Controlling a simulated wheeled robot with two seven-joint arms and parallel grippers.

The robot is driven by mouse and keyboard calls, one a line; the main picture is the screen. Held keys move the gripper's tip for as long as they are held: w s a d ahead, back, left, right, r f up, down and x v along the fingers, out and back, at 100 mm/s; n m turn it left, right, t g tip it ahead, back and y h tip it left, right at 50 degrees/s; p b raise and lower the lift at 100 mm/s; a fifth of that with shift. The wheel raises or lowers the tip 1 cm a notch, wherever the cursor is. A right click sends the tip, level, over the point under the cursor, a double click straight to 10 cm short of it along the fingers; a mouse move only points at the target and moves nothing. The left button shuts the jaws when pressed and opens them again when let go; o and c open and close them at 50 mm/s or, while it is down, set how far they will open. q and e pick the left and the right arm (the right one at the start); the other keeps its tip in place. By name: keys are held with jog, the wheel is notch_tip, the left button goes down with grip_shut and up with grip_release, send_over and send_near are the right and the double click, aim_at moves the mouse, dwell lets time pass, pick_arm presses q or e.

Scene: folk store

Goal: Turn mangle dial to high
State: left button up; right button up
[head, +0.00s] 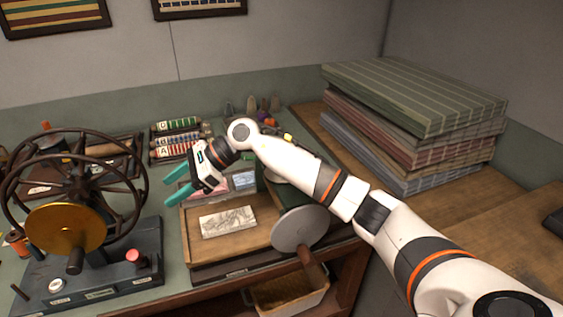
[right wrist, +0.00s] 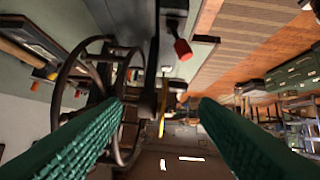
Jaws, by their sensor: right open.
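A machine with a dark spoked wheel (head: 35,165) and a brass disc (head: 62,228) stands at the left on a dark base (head: 115,285). The base carries a red knob (head: 133,257) and a small white round dial or button (head: 57,285); their labels are too small to read, so I cannot tell which is the mangle dial. My right gripper (head: 169,187) is open and empty, to the right of the wheel and apart from it. In the right wrist view its teal fingers (right wrist: 161,102) are spread, with the wheel (right wrist: 60,90) at left and a red knob (right wrist: 183,49) above.
A wooden tray (head: 260,238) with a printed sheet (head: 228,221) lies below my right arm. Beside it are a grey disc (head: 298,228) and a wooden handle (head: 311,262). Stacked striped bundles (head: 415,95) stand at right. A rack of small rolls (head: 176,140) is behind the gripper.

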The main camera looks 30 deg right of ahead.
jog(key=s+d+r+n+g+h, duration=0.1)
jog(key=d+r+h, duration=0.25)
jog(key=d, duration=0.55)
jog(key=d+r+g+h, duration=0.15)
jog(key=d+h, duration=0.25)
jog(key=d, duration=0.5)
jog(key=s+d+r+n+h, duration=0.1)
jog(key=d+r+h, duration=0.25)
jog(key=d, duration=0.55)
jog(key=f, duration=0.4)
jog(key=f+p, duration=0.1)
jog(key=f, duration=0.3)
jog(key=f+p, duration=0.1)
jog(key=f, duration=0.2)
jog(key=shift+w+a+f, duration=0.15)
jog(key=shift+w+f, duration=0.2)
jog(key=shift+f, duration=0.05)
jog(key=c, duration=1)
jog(key=shift+o, duration=0.2)
jog(key=shift+m, duration=0.3)
